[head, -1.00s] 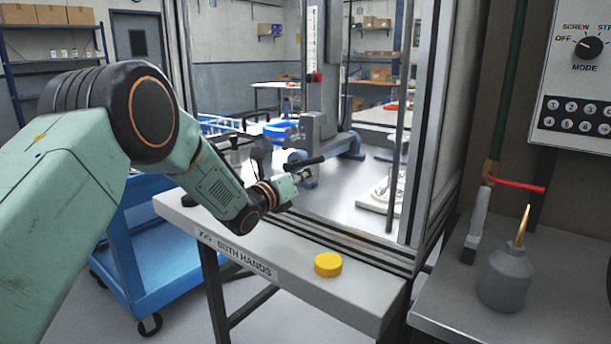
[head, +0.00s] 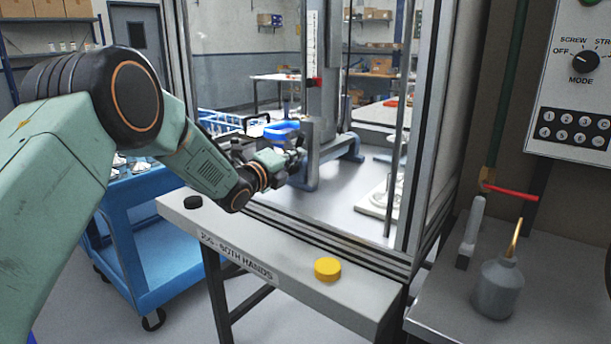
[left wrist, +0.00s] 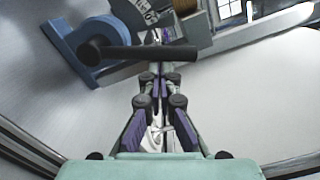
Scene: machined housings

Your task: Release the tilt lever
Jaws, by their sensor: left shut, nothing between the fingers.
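A black bar handle with a round knob at its left end (left wrist: 140,55), which looks like the tilt lever, lies across the left wrist view. It is beside a blue-and-grey fixture (left wrist: 85,40). In the head view the fixture (head: 325,160) stands inside the framed machine, and my gripper and wrist hide the lever there. My left gripper (head: 297,158) reaches through the frame opening to the fixture. In the left wrist view its fingers (left wrist: 156,72) are shut and empty, right at the bar's middle; I cannot tell whether they touch it. My right gripper is not in view.
A white ledge (head: 300,292) with a yellow button (head: 327,269) and a black button (head: 193,202) runs below my left arm. A blue cart (head: 150,260) stands left. A frame post (head: 425,140) bounds the opening. An oil can (head: 498,285) stands right.

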